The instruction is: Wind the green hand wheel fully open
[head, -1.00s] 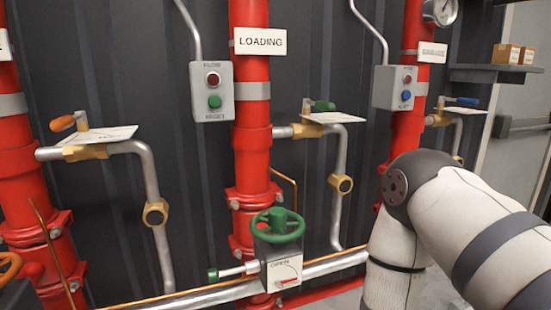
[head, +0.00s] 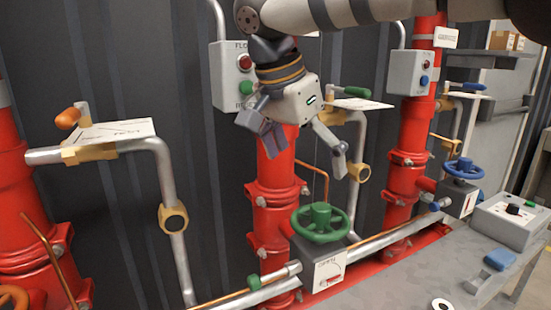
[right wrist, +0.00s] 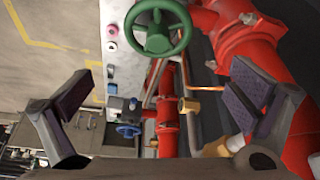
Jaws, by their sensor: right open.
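The green hand wheel (head: 320,222) sits on a grey gear box with a white plate marked OPEN (head: 329,270), low in front of the middle red pipe. The plate carries a small red pointer. My right gripper (head: 304,155) is open and empty, above the wheel and apart from it, with its fingers pointing down. In the right wrist view the wheel (right wrist: 158,27) shows near the top, beyond the fingers and between them from side to side; the open fingers (right wrist: 165,100) stand at left and right. My left gripper is not in view.
A blue hand wheel (head: 463,168) is at the right, and an orange one (head: 12,298) at the lower left. A control box (head: 510,222) rests on the grey bench. A push-button box (head: 232,76) is behind my right arm. Levers and silver pipes line the wall.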

